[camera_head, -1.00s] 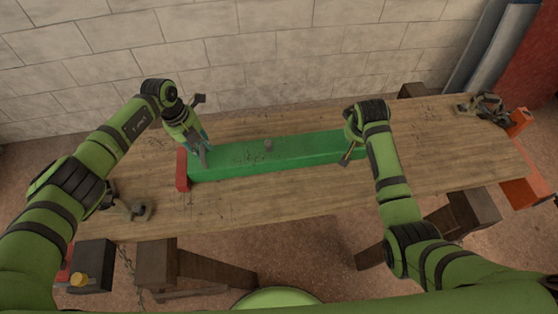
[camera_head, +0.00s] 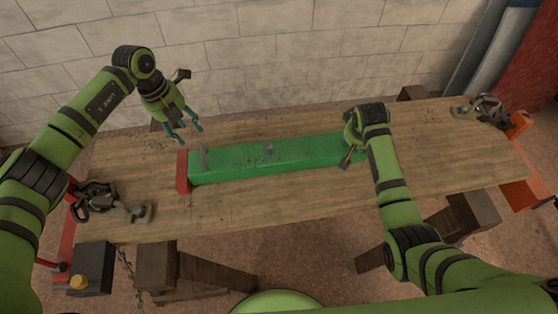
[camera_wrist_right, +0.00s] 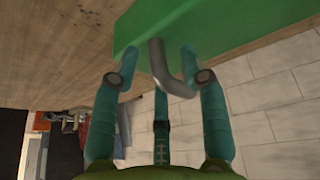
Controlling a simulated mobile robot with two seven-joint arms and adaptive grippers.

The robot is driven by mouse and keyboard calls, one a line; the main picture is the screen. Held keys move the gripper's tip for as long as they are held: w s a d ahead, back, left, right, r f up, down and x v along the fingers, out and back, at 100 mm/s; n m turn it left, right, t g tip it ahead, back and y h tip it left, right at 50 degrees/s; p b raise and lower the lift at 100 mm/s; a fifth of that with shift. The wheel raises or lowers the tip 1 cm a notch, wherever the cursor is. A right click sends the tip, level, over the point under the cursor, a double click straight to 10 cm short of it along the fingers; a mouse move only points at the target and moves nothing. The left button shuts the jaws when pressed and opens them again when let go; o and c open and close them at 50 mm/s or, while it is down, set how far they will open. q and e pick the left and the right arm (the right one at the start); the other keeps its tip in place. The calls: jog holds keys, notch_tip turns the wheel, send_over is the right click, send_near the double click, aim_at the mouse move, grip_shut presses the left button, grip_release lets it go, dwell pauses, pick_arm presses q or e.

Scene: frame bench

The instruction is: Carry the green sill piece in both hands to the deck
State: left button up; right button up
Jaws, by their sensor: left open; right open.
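The green sill piece (camera_head: 290,162) lies lengthwise on the wooden bench. My left gripper (camera_head: 191,136) is open and empty, up and left of that end, clear of the piece. My right gripper (camera_head: 347,158) is at the right end. In the right wrist view, its open fingers (camera_wrist_right: 156,60) stand on either side of a bent grey handle (camera_wrist_right: 175,84) on the green piece (camera_wrist_right: 200,20), not closed on it. I cannot make out a separate deck.
A red block (camera_head: 183,171) stands at the piece's left end. Dark metal clamps sit at the bench's left edge (camera_head: 98,197) and far right corner (camera_head: 484,108). Bare bench top (camera_head: 300,197) lies in front of the piece. A block wall (camera_head: 270,60) stands behind.

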pick_arm(q)
jog(key=shift+v, duration=1.15)
pick_arm(e)
jog(key=v, duration=1.2)
